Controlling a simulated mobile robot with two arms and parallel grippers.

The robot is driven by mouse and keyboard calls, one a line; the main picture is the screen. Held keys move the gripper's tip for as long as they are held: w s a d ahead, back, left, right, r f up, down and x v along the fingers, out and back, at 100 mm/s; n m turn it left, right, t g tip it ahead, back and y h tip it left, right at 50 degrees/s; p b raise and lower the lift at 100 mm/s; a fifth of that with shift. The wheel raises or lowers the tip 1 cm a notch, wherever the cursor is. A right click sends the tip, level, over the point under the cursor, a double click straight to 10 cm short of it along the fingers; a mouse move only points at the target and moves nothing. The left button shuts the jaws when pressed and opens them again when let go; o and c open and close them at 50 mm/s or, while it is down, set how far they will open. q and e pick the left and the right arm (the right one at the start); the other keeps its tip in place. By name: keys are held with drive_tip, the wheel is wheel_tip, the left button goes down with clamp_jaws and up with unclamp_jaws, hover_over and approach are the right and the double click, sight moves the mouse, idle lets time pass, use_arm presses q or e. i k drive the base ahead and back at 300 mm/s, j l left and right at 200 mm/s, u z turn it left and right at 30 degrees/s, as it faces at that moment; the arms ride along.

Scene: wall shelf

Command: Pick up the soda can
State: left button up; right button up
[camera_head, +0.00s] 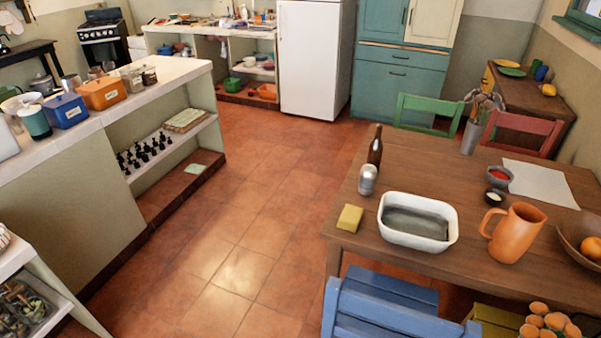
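A silver-grey soda can (367,180) stands upright on the wooden table (345,220), near its left edge. Neither of my grippers shows in the head view. Nothing touches the can from above.
An orange jug (514,232), small bowls (498,176) and a utensil holder (472,135) are farther right on the table. A blue chair (385,305) stands at the front edge. The tiled floor (240,230) left of the table is clear up to the counter (150,80).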

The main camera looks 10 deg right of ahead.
sight(367, 177)
drive_tip(key=i+j+u, duration=0.2)
drive_tip(key=j+u, duration=0.15)
drive_tip(key=i+j+u, duration=0.55)
drive_tip(key=u, duration=0.2)
drive_tip(key=i+z, duration=0.3)
drive_tip(key=i+j+z, duration=0.35)
drive_tip(key=i+l+z, duration=0.1)
drive_tip(key=z, duration=0.3)
drive_tip(key=i+z, duration=0.25)
drive_tip(key=z, duration=0.15)
drive_tip(key=i+z, duration=0.25)
drive_tip(key=z, duration=0.15)
drive_tip(key=i+z, duration=0.15)
drive_tip(key=z, duration=0.3)
drive_tip(key=i+j+z, duration=0.15)
drive_tip(key=z, duration=0.25)
drive_tip(key=i, duration=0.05)
